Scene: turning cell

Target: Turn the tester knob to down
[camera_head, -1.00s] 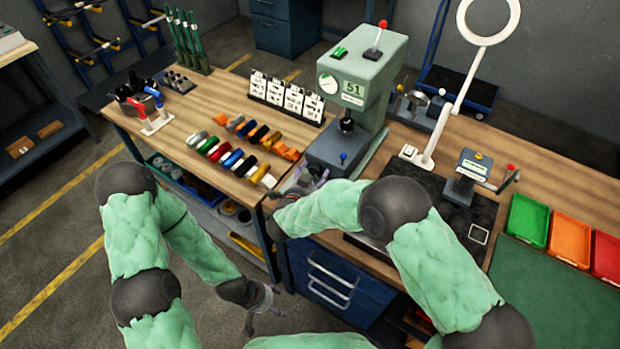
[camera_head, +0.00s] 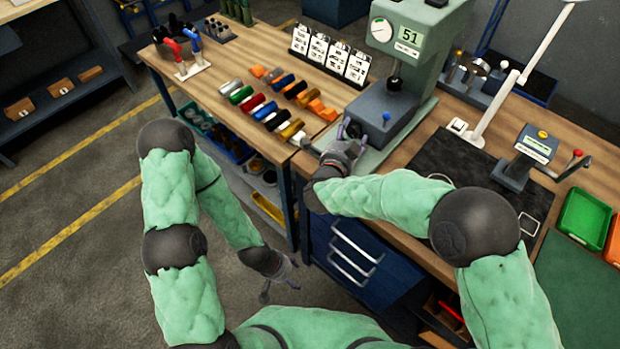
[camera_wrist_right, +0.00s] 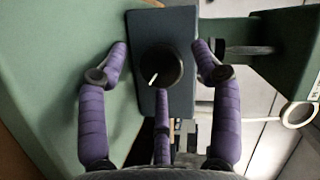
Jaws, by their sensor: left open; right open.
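The tester is a green-grey machine (camera_head: 420,50) with a gauge and a display reading 51, above a dark grey base (camera_head: 384,103). In the right wrist view its round black knob (camera_wrist_right: 160,68) sits on the dark front face (camera_wrist_right: 178,30). The knob's white mark slants toward the lower left. My right gripper (camera_head: 350,140) is open in front of the base. Its purple fingers (camera_wrist_right: 160,55) stand either side of the knob, apart from it, with a third finger below. In the head view the knob is not clearly visible. My left gripper (camera_head: 272,280) is open and empty, low beside the bench.
Coloured cylinders (camera_head: 270,108) and white cards (camera_head: 330,52) lie left of the tester. A lamp stand (camera_head: 490,110), a small device with a lever (camera_head: 525,155) and a green tray (camera_head: 584,216) stand to the right. Blue drawers (camera_head: 355,250) are below the bench.

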